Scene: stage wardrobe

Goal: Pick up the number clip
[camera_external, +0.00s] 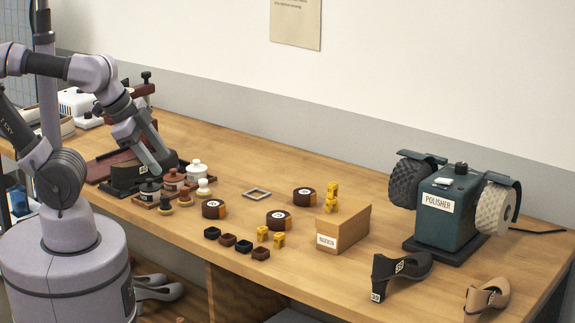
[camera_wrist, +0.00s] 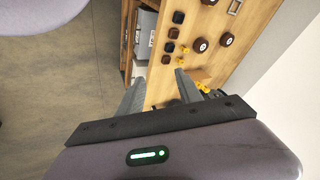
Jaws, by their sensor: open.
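Small yellow clip-like pieces lie on the bench. Two yellow clips (camera_external: 279,240) stand at the front middle, beside dark blocks. More yellow clip pieces (camera_external: 332,197) show on or just behind the cardboard box. I cannot read numbers on them or tell which is the number clip. In the wrist view, yellow clips (camera_wrist: 183,60) show beyond my fingers. My gripper (camera_external: 160,168) is open and empty, above the left part of the bench, well left of the clips. My open fingers also show in the wrist view (camera_wrist: 157,88).
The labelled cardboard box (camera_external: 343,230) stands right of the front clips. Dark blocks (camera_external: 228,240) and round brown tins (camera_external: 279,219) lie left of it. Jars (camera_external: 173,179) stand near my gripper.

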